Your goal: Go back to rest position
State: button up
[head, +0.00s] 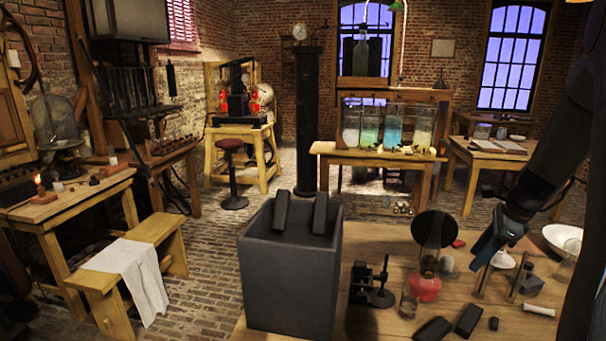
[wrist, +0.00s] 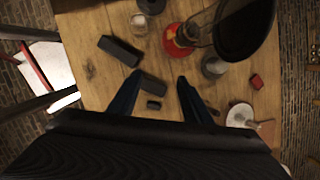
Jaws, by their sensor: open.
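My gripper (head: 486,254) is at the right in the head view, above the wooden table, with its blue jaws pointing down. In the wrist view my gripper (wrist: 158,97) shows two dark blue fingers spread apart with nothing held between them. Black blocks lie on the table below, one of them (head: 468,319) near the front edge; one also shows in the wrist view (wrist: 120,49).
A red lamp (head: 425,288) with a black disc (head: 433,228) stands left of my gripper. A black instrument (head: 370,284) and a glass (head: 409,304) are close by. A white dish (head: 564,240) is at the right. Brick floor (head: 215,262) lies open left of the jar.

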jog(key=s+a+f+n+g+h+b, duration=0.1)
jog(key=s+a+f+n+b, duration=0.15)
jog(key=a+n, duration=0.55)
jog(key=s+a+f+n+g+b, duration=0.15)
jog(key=s+a+n, duration=0.25)
jog(key=a, duration=0.8)
jog(key=s+a+f+n+h+b, duration=0.1)
jog(key=s+a+f+n+b, duration=0.3)
jog(key=s+a+n, duration=0.7)
jog(key=shift+s+n, duration=0.4)
jog(key=shift+n, duration=0.5)
jog(key=shift+a, duration=0.1)
